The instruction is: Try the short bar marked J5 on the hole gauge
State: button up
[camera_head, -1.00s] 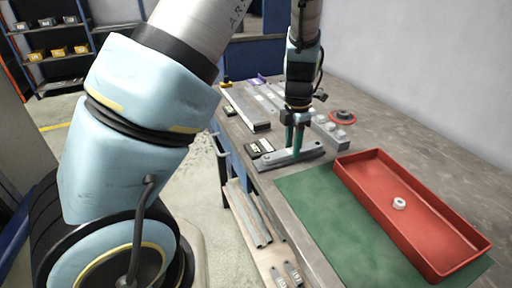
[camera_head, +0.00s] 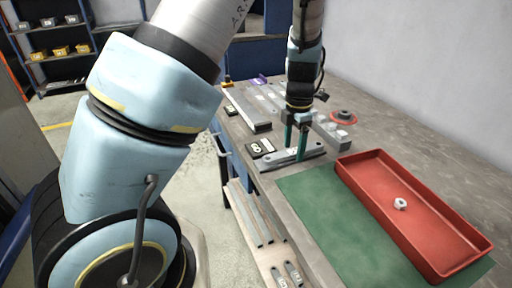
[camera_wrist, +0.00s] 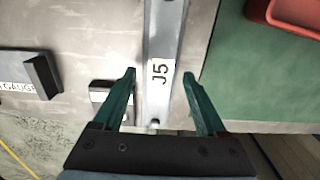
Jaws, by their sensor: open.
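The short bar marked J5 (camera_wrist: 160,72) is grey metal with a white label. It lies on the bench beside the green mat, and also shows in the head view (camera_head: 312,152). My gripper (camera_wrist: 160,78) is open, with one teal finger on each side of the bar and a gap to it in the wrist view. In the head view my gripper (camera_head: 295,155) points down at the bar. A label ending in "GAUGE" (camera_wrist: 16,86) shows at the left edge of the wrist view, beside a dark block (camera_wrist: 42,75). The gauge's holes cannot be made out.
A red tray (camera_head: 378,208) holding a light nut-like piece (camera_head: 400,204) stands on the green mat (camera_head: 318,212). A small black-and-white labelled block (camera_head: 260,147) sits close beside the bar. Long metal pieces lie farther back. The bench edge is close to the bar's near end.

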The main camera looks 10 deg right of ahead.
notch_tip(320, 180, up, 11)
jog(key=b, duration=0.1)
dwell(0.4)
jog(key=shift+f, duration=0.1)
jog(key=s+a+f+m, duration=0.1)
jog(key=s+a+m, duration=0.1)
jog(key=a+m, duration=0.8)
jog(key=s+a+f+m+t, duration=0.1)
jog(key=s+a+m, duration=0.1)
jog(key=a+m, duration=0.9)
jog(key=a, duration=0.8)
jog(key=shift+a+f+t, duration=0.15)
jog(key=shift+a+t, duration=0.15)
jog(key=shift+a, duration=0.1)
jog(key=shift+w, duration=0.1)
dwell(0.5)
